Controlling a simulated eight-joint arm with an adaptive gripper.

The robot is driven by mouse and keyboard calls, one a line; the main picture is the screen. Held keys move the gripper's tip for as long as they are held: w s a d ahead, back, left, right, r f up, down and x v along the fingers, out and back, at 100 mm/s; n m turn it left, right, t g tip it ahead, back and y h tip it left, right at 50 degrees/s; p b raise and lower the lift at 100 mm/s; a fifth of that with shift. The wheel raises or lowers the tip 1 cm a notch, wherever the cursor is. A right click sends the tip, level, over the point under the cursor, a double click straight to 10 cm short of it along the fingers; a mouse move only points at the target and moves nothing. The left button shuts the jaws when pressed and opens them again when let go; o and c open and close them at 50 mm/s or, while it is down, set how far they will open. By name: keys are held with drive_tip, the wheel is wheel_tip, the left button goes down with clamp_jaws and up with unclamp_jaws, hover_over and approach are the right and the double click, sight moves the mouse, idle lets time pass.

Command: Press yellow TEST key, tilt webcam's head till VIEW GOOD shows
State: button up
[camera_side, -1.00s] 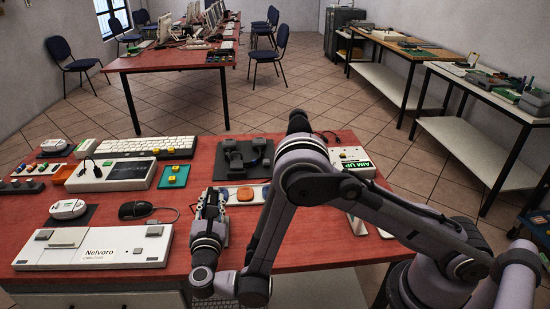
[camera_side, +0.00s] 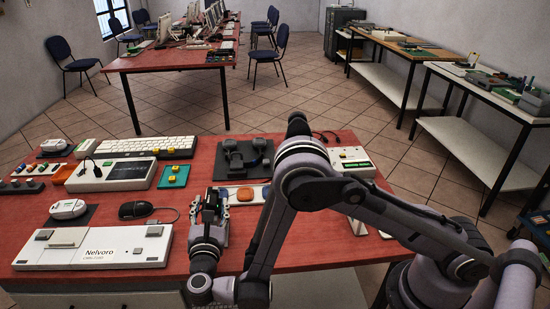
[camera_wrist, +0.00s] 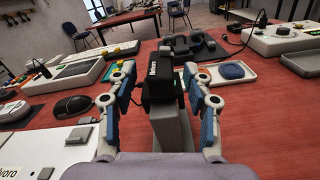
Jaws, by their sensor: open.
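The webcam, a black head (camera_wrist: 160,86) on a grey stand (camera_wrist: 171,130), stands upright in the wrist view. My gripper (camera_wrist: 160,78) is open, with one blue-padded finger on each side of the head; I cannot tell whether either touches it. In the side view my gripper (camera_side: 213,203) is low over the table's front and largely hides the webcam. The white display box (camera_side: 352,160) at the back right shows a lit green strip; its text is too small to read. I cannot make out which yellow key is TEST.
A white Nelvoro unit (camera_side: 93,248) and a black mouse (camera_side: 136,210) lie to the left. A green pad with yellow keys (camera_side: 173,183) and a white tray with an orange pad (camera_side: 262,193) lie behind my gripper. A black stand (camera_side: 245,160) is farther back.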

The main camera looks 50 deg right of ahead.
drive_tip(key=v, duration=1)
drive_tip(key=shift+s+a, duration=0.15)
